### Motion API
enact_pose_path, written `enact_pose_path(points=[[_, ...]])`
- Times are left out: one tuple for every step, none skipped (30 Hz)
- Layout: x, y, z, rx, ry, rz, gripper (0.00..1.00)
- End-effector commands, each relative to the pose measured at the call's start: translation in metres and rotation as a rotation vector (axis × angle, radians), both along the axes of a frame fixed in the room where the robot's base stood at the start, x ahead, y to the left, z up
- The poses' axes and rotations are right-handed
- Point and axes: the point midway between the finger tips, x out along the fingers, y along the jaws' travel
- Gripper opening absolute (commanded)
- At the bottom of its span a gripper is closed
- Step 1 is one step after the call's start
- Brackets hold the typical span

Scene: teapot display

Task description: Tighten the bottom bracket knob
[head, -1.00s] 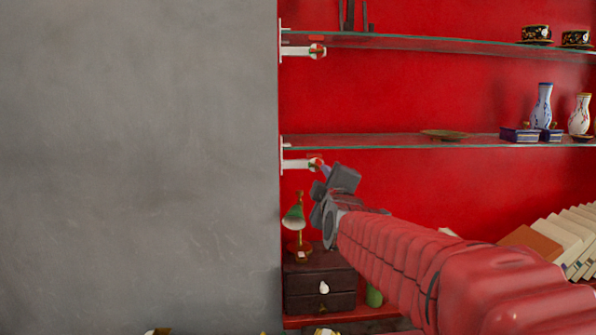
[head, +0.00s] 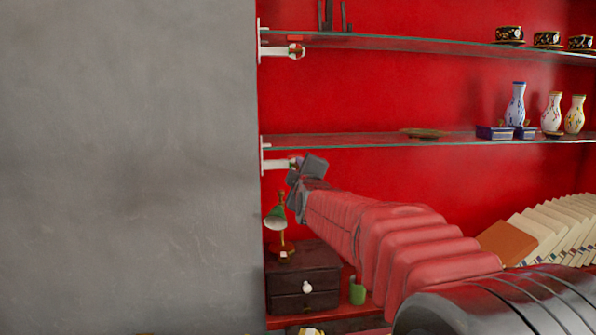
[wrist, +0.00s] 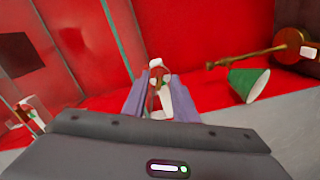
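The bottom bracket (head: 276,165) is a white arm under the lower glass shelf, with a round red, green and white knob (head: 297,162) at its end. In the wrist view the knob (wrist: 158,75) lies in line with the space between my two purple-grey fingers. My gripper (head: 303,172) is at the knob in the head view and partly covers it. In the wrist view my gripper (wrist: 160,95) is open, one finger on each side of the knob. I cannot tell whether the fingers touch it.
A green lamp (head: 276,217) stands just below my gripper on a dark drawer box (head: 304,280). The lower glass shelf (head: 370,140) is close above and holds vases (head: 515,104). The upper bracket (head: 280,52) has a similar knob. A grey wall (head: 130,170) is on the left.

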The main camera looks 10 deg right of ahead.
Motion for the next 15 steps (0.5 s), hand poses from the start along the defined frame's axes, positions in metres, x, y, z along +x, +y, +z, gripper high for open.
enact_pose_path(points=[[0.0000,0.0000,0.0001,0.000,0.000,0.000,0.26],[-0.0001,0.0000,0.0001,0.000,0.000,0.000,0.26],[-0.0001,0.0000,0.0001,0.000,0.000,0.000,0.26],[-0.0002,0.0001,0.0001,0.000,0.000,0.000,0.26],[-0.0002,0.0000,0.0001,0.000,0.000,0.000,0.26],[-0.0002,0.0001,0.0001,0.000,0.000,0.000,0.24],[-0.0003,0.0001,0.0001,0.000,0.000,0.000,0.22],[-0.0003,0.0001,0.0001,0.000,0.000,0.000,0.19],[-0.0003,0.0001,0.0001,0.000,0.000,0.000,0.17],[-0.0003,0.0001,0.0001,0.000,0.000,0.000,0.15],[-0.0003,0.0001,0.0001,0.000,0.000,0.000,0.12],[-0.0004,0.0001,0.0001,0.000,0.000,0.000,0.10],[-0.0004,0.0001,0.0001,0.000,0.000,0.000,0.07],[-0.0004,0.0001,0.0000,0.000,0.000,0.000,0.05],[-0.0004,0.0001,0.0000,0.000,0.000,0.000,0.03]])
